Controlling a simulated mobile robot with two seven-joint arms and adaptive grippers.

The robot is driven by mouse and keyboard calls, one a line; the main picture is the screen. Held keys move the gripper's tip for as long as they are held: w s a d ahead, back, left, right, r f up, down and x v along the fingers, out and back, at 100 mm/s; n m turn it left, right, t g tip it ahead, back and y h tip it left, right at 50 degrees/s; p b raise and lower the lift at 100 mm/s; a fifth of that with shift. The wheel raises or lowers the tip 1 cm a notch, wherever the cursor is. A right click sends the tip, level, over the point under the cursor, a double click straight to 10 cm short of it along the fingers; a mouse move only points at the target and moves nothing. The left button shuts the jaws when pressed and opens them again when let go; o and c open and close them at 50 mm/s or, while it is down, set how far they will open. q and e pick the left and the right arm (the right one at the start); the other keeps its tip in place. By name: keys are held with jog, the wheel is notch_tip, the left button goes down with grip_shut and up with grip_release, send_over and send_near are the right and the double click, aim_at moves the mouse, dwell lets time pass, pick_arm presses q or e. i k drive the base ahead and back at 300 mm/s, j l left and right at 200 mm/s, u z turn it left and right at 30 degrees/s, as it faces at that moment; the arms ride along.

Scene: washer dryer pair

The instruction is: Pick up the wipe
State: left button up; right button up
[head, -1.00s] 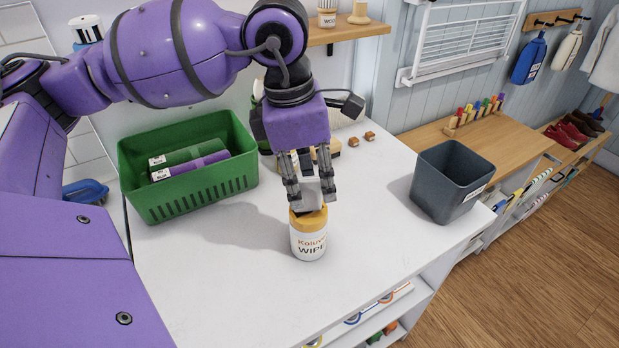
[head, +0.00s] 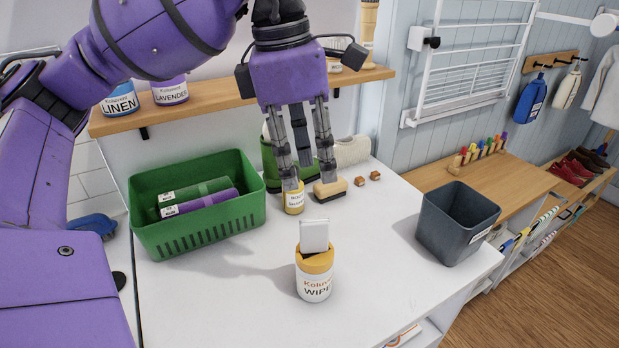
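The wipe (head: 314,235) is a white flat piece standing upright out of the top of a white canister (head: 313,286) with a yellow-orange rim and a "WIPE" label. The canister stands upright on the white counter. My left gripper (head: 309,182) hangs fingers down, above and apart from the wipe in the picture. Its fingers are spread and hold nothing. My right gripper is not in view.
A green basket (head: 160,243) with rolls stands left. A yellow-labelled jar (head: 294,200) and a wooden brush (head: 330,190) lie behind the canister. A dark grey bin (head: 448,235) stands right. The counter around the canister is clear.

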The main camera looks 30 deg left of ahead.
aim_at(314, 236)
jog(key=k+l, duration=0.7)
jog(key=k, duration=0.2)
